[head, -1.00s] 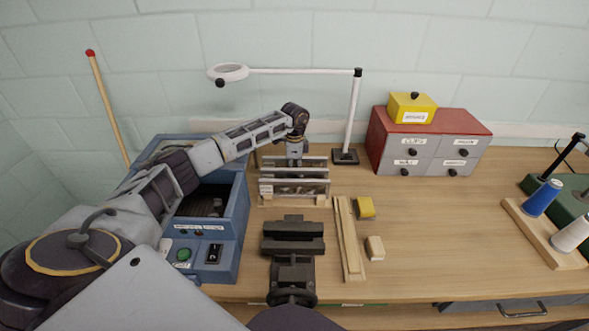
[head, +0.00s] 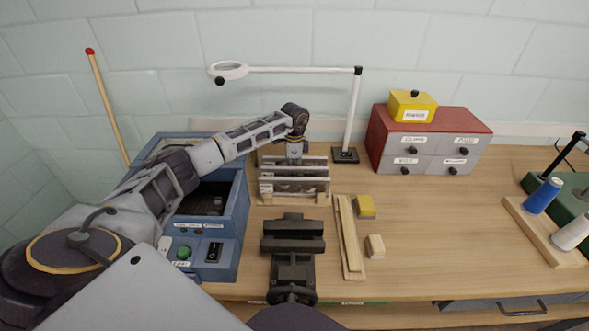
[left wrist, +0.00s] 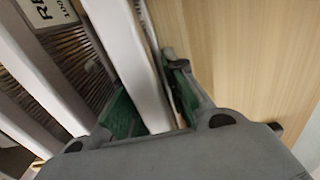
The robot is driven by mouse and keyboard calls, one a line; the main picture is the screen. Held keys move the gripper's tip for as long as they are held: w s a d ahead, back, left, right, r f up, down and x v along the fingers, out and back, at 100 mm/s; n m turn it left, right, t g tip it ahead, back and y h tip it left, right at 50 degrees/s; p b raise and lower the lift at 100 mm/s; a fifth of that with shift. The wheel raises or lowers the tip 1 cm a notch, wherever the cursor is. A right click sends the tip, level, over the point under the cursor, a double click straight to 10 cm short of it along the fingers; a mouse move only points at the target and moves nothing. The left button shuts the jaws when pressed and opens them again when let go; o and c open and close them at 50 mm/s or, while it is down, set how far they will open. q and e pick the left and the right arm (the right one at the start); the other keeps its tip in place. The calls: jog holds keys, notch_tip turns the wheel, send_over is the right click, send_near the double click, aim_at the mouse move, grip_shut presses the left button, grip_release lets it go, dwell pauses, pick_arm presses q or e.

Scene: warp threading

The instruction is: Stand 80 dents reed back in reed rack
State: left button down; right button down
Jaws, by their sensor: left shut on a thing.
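The wooden reed rack (head: 262,201) stands at the back of the table, with metal-railed reeds upright in it. My left gripper (head: 296,157) points down over the rear part of the rack. In the left wrist view its green-padded fingers (left wrist: 152,100) are shut on the pale rail of a reed (left wrist: 132,50). Beside it on the left is another reed (left wrist: 75,55) with a white label reading "RE" and "100", partly cut off. The held reed's own label is hidden. I cannot tell whether its lower edge rests in a slot. My right gripper is not in view.
A blue machine (head: 230,220) stands left of the rack. A dark vise (head: 293,260) is in front. A lamp (head: 352,115) rises behind. The table's right middle is clear.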

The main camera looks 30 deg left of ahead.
pick_arm(q)
jog(key=c, duration=1.4)
grip_release()
jog(key=shift+o, duration=0.2)
jog(key=shift+f, duration=0.1)
jog(key=shift+r, duration=6.05)
